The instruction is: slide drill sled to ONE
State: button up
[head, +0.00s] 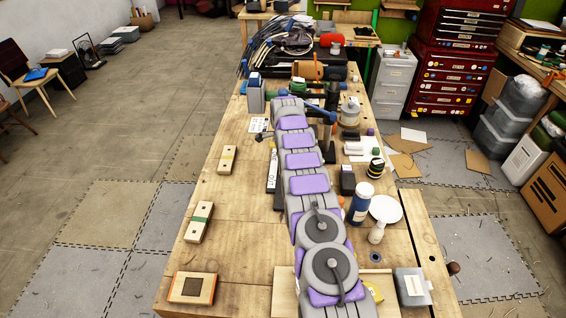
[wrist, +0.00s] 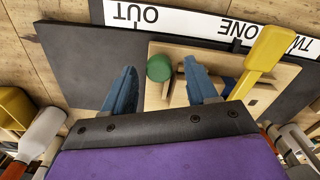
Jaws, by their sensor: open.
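In the wrist view a plywood board, apparently the drill sled (wrist: 219,66), lies on a dark plate (wrist: 75,63). A green round knob (wrist: 159,67) and a yellow handle-like part (wrist: 262,62) stand on it. A white strip (wrist: 185,18) behind reads OUT, ONE and TWO upside down, OUT at left, ONE further right; the yellow part partly covers TWO. A small dark mark sits at the strip's lower edge near ONE. My gripper (wrist: 159,82) is open, its blue fingers on either side of the knob, the right one over the board. Contact cannot be told.
In the head view my arm reaches along the wooden bench (head: 230,205). Bottles (head: 361,203), a white plate (head: 386,208) and a grey box (head: 412,287) stand right of it. Wooden blocks (head: 199,222) lie left.

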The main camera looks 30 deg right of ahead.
notch_tip(320, 180, up, 11)
jog(key=p, duration=0.7)
jog(key=shift+w+f, duration=0.1)
jog(key=shift+f, duration=0.05)
